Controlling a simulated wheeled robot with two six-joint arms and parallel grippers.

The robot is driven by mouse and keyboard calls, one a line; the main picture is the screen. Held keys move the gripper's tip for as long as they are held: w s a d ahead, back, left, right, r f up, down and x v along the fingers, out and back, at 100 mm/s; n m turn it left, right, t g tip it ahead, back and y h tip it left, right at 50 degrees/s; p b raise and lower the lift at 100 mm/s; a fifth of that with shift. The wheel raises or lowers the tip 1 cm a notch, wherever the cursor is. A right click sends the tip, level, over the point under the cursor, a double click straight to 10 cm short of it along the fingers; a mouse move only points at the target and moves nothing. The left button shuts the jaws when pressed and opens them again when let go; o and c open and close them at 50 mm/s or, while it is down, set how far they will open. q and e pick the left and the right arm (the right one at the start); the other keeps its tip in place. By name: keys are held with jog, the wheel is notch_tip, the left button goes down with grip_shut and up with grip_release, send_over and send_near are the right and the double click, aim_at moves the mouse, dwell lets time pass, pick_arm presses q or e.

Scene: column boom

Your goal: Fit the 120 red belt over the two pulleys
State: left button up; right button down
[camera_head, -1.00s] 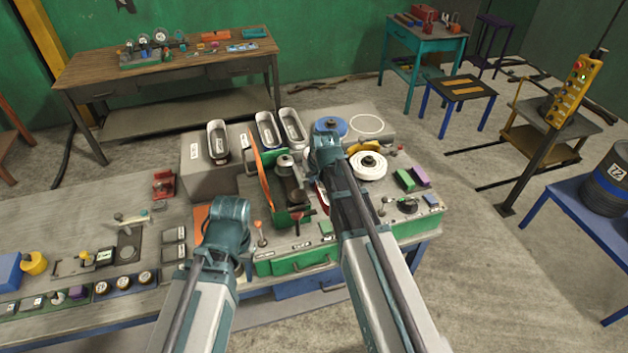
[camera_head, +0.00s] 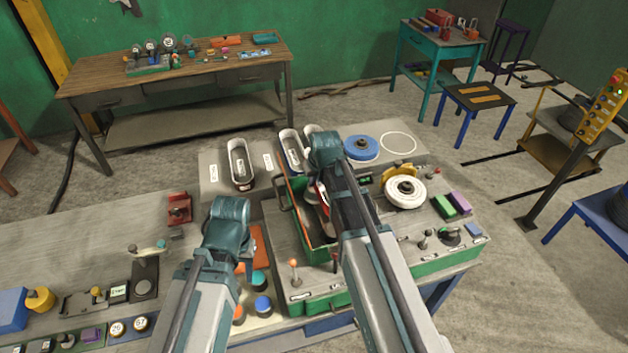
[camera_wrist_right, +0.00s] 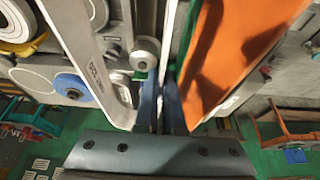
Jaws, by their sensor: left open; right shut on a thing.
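The belt machine (camera_head: 440,262) has a green and grey base, and an orange and green open guard (camera_head: 300,232) at its left. My right gripper (camera_head: 318,180) is over the machine, mostly hidden behind its own wrist. A bit of red and white, possibly the red belt (camera_head: 321,197), shows beside it. In the right wrist view my right gripper (camera_wrist_right: 168,95) has its blue fingers close together, beside the orange guard (camera_wrist_right: 240,50) and a small metal wheel (camera_wrist_right: 146,52). What they hold is unclear, and both pulleys are not clearly visible. My left gripper (camera_head: 242,262) is open, left of the guard, fingers mostly hidden.
Belt trays (camera_head: 241,165) stand on the grey block behind. A white wheel (camera_head: 405,192), a blue disc (camera_head: 362,148) and green and purple blocks (camera_head: 450,205) lie to the right. Capped bottles (camera_head: 262,306) stand near my left arm. A long grey bar (camera_wrist_right: 85,60) passes close to the right fingers.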

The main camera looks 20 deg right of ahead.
jog(key=shift+w+f, duration=0.1)
jog(key=shift+f, duration=0.3)
notch_tip(320, 180, down, 14)
jog(key=b, duration=1.4)
jog(key=shift+r, duration=0.15)
dwell(0.7)
jog(key=c, duration=0.9)
grip_release()
jog(key=shift+c, duration=0.2)
jog(key=o, duration=0.4)
